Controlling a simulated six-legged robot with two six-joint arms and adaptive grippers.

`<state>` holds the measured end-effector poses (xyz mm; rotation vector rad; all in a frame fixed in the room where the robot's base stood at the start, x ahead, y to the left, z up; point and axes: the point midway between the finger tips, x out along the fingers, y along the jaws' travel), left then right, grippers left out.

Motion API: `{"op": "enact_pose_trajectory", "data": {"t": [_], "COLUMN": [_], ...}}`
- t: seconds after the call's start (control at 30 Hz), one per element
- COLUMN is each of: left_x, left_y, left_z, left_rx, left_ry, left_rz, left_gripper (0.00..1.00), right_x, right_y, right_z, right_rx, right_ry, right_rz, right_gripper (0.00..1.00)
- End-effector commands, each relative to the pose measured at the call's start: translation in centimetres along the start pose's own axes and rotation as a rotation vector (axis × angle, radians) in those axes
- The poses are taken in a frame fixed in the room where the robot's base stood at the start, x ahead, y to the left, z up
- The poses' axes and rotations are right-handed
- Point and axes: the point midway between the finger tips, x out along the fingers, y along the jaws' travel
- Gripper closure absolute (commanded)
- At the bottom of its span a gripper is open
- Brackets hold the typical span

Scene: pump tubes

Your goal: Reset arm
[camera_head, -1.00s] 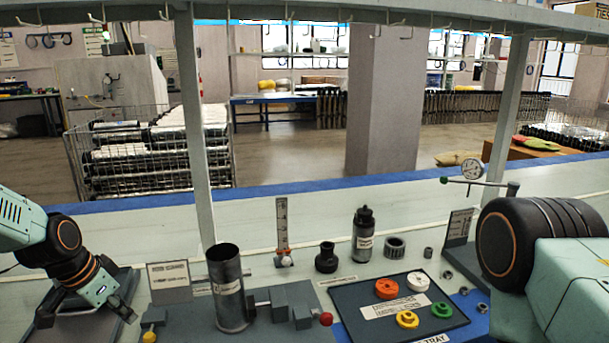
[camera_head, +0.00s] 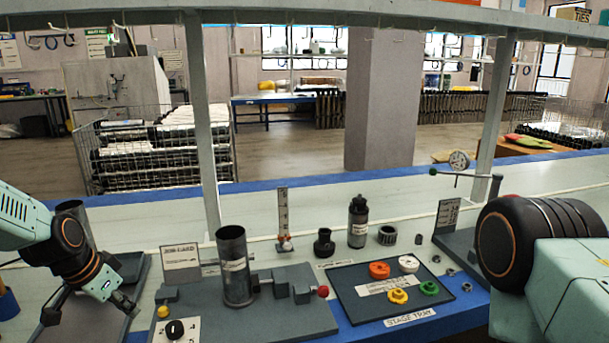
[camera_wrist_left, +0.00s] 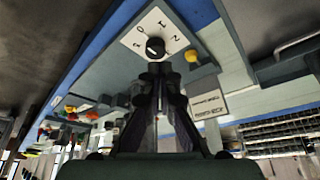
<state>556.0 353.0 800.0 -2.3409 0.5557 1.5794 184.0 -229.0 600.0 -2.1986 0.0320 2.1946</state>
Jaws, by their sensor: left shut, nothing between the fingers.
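My left gripper (camera_head: 124,304) comes in from the left, pointing down at the left of the bench, left of the grey vise base. In the left wrist view its fingers (camera_wrist_left: 156,75) are together with nothing held. A white dial plate with a black knob (camera_head: 175,329) lies to its right; the knob (camera_wrist_left: 155,47) also shows just beyond the fingertips in the left wrist view. A dark metal tube (camera_head: 234,266) stands upright on the vise base. My right arm fills the right side, and its gripper is out of view.
A dial gauge stand (camera_head: 455,243) is at right. A post (camera_head: 206,120) rises behind the tube.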

Motion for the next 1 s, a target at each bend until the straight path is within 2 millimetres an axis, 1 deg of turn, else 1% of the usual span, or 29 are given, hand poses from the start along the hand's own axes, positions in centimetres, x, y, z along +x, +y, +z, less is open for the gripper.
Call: {"op": "enact_pose_trajectory", "data": {"t": [0.03, 0.1, 0.23, 0.3, 0.37, 0.43, 0.47, 0.57, 0.6, 0.67, 0.7, 0.77, 0.8, 0.83, 0.87, 0.9, 1.0], "left_x": [0.0, 0.3, 0.8, 1.4, 2.2, 3.4, 4.2, 6.7, 7.5, 8.5, 9.0, 9.4, 9.5, 9.5, 9.5, 9.3, 8.6], "left_y": [-0.5, -0.6, -0.1, 0.6, 1.7, 3.3, 4.5, 8.6, 10.3, 12.7, 14.3, 16.7, 18.2, 19.3, 20.4, 21.8, 24.7], "left_z": [-0.6, -1.0, -1.4, -1.4, -0.8, 0.3, 1.1, 4.9, 6.8, 9.8, 11.8, 14.9, 17.1, 18.7, 20.3, 22.4, 26.9], "left_rx": [-0.039, -0.093, -0.195, -0.247, -0.295, -0.35, -0.378, -0.475, -0.509, -0.549, -0.57, -0.591, -0.6, -0.601, -0.601, -0.595, -0.561], "left_ry": [0.028, 0.06, 0.116, 0.139, 0.15, 0.156, 0.157, 0.132, 0.115, 0.083, 0.06, 0.016, -0.016, -0.044, -0.073, -0.113, -0.217], "left_rz": [-0.024, -0.044, -0.073, -0.085, -0.094, -0.104, -0.101, -0.109, -0.113, -0.119, -0.124, -0.128, -0.13, -0.131, -0.132, -0.131, -0.12], "left_gripper": [1.0, 1.0, 1.0, 1.0, 1.0, 1.0, 1.0, 1.0, 1.0, 1.0, 1.0, 1.0, 1.0, 1.0, 1.0, 1.0, 1.0], "right_x": [0.0, 0.0, 0.0, 0.0, 0.0, 0.0, 0.0, 0.0, 0.0, 0.0, 0.0, 0.0, 0.0, 0.0, 0.0, 0.0, 0.0], "right_y": [0.0, 0.0, 0.0, 0.0, 0.0, 0.0, 0.0, 0.0, 0.0, 0.0, 0.0, 0.0, 0.0, 0.0, 0.0, 0.0, 0.0], "right_z": [0.0, 0.0, 0.0, 0.0, 0.0, 0.0, 0.0, 0.0, 0.0, 0.0, 0.0, 0.0, 0.0, 0.0, 0.0, 0.0, 0.0], "right_rx": [0.0, 0.0, 0.0, 0.0, 0.0, 0.0, 0.0, 0.0, 0.0, 0.0, 0.0, 0.0, 0.0, 0.0, 0.0, 0.0, 0.0], "right_ry": [0.0, 0.0, 0.0, 0.001, 0.001, 0.001, 0.001, 0.001, 0.001, 0.0, 0.0, 0.0, 0.0, 0.0, 0.0, 0.0, 0.0], "right_rz": [0.0, 0.0, 0.0, 0.0, 0.0, 0.0, 0.0, 0.0, 0.0, 0.0, 0.0, 0.0, 0.0, 0.0, 0.0, 0.0, 0.0], "right_gripper": [0.6, 0.6, 0.6, 0.6, 0.6, 0.6, 0.6, 0.6, 0.6, 0.6, 0.6, 0.6, 0.6, 0.6, 0.6, 0.6, 0.6]}}
